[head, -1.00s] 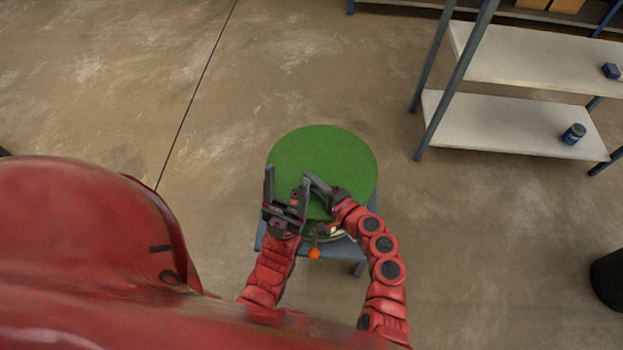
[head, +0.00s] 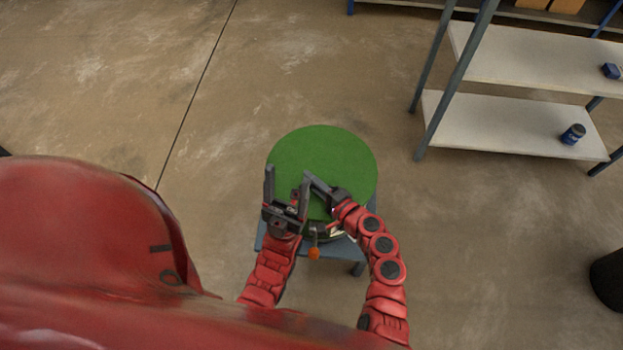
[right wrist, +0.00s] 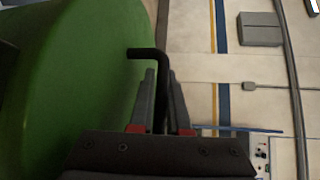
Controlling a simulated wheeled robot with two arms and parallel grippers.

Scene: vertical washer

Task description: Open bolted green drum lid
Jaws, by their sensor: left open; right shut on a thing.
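The round green drum lid (head: 330,150) lies flat on the drum at the centre of the head view; a curved green surface (right wrist: 85,60) fills the left of the right wrist view. My left gripper (head: 287,175) is open over the lid's near-left part, its fingers spread and empty. My right gripper (head: 316,187) is beside it, over the near part of the lid. In the right wrist view it (right wrist: 162,78) is shut on a black bent bar (right wrist: 147,53), whose short end sticks out left past the fingertips. My arms and grippers partly hide the near rim and any bolts.
The drum stands on a blue-grey stand (head: 268,243). An orange knob (head: 314,253) shows below the near rim. The floor left of the drum is clear.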

